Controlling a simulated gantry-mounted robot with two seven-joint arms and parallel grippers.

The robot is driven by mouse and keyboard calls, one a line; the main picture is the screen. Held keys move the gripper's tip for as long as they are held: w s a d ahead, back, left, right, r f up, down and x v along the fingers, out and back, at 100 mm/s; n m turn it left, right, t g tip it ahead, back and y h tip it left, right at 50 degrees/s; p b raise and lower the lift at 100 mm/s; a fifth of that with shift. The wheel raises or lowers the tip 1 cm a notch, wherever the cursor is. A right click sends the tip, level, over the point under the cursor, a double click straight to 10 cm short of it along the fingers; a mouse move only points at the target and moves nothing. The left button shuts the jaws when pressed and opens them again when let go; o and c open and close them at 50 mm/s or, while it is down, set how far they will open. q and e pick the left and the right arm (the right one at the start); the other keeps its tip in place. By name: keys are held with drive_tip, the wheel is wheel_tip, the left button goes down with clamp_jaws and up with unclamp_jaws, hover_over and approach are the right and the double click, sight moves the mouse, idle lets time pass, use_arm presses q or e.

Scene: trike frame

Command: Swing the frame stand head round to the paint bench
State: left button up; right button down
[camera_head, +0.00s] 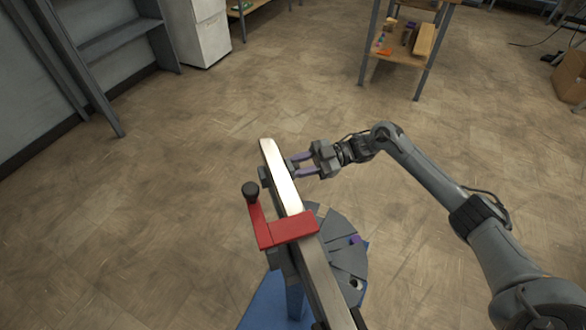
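A red clamp bracket (290,230) with a black knob (250,190) sits across the beam. My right gripper (297,166) is at the beam's right side near its far end. Its two purple fingers are apart with a gap between them; whether the tips touch the beam is unclear. My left gripper is not in view.
A wooden-topped bench (403,58) with small coloured items stands at the upper right; I cannot tell whether it is the paint bench. A grey shelf unit (113,40) and white cabinet (210,35) stand upper left. A cardboard box (571,76) is far right. Floor around the stand is clear.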

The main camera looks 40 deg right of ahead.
drive_tip(key=shift+a, duration=0.1)
idle(0.3)
drive_tip(key=c, duration=1.1)
unclamp_jaws()
drive_tip(key=shift+o, duration=1.4)
drive_tip(key=shift+w+a, duration=0.15)
drive_tip(key=v, duration=1.1)
